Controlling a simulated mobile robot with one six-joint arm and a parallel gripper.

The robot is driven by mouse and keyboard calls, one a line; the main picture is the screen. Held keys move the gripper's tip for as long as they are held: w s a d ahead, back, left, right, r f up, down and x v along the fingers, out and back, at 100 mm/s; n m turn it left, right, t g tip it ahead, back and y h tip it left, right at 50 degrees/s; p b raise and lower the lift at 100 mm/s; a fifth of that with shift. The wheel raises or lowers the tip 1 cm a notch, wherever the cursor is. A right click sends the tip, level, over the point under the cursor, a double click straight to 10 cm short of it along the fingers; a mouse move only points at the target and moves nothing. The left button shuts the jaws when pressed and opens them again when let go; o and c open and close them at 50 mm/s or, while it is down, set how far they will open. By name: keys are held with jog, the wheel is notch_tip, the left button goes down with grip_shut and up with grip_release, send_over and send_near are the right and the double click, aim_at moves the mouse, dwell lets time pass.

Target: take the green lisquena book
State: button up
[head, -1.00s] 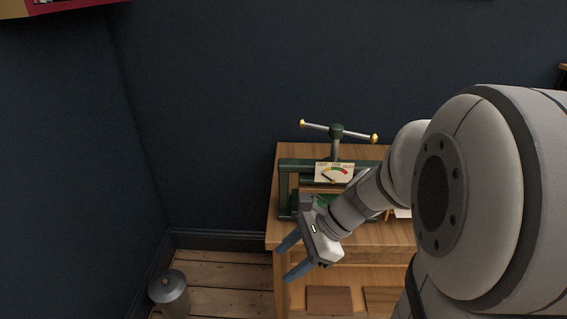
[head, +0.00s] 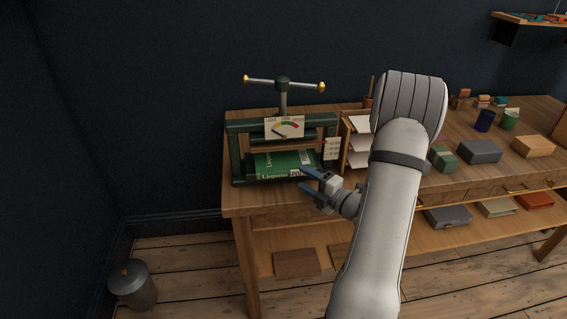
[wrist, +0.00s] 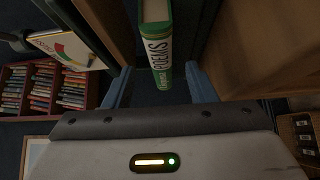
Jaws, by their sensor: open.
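The green Lisquena book (head: 283,165) lies flat in a dark green screw press (head: 236,158) on the wooden desk, its lettered cover showing in the head view. In the wrist view its green and white spine (wrist: 158,48) reads "POEMS" and appears between my two blue fingers. My gripper (head: 304,179) is open and empty at the right front of the press, its fingers pointing left toward the book. Whether the fingertips reach past the book's edge is hard to tell.
The press has a dial card (head: 285,127) and a T-handle (head: 283,84) above the book. A paper rack (head: 359,145) stands right of the press. Several boxes, such as a grey one (head: 479,151), sit farther right. A metal bin (head: 132,286) stands on the floor at left.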

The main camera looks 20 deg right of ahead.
aim_at(292, 174)
jog(key=x, duration=0.2)
jog(key=a+x, duration=0.1)
jog(key=x, duration=0.2)
jog(key=shift+s+p, duration=0.1)
jog(key=shift+p, duration=0.2)
jog(key=shift+c, duration=0.3)
grip_shut()
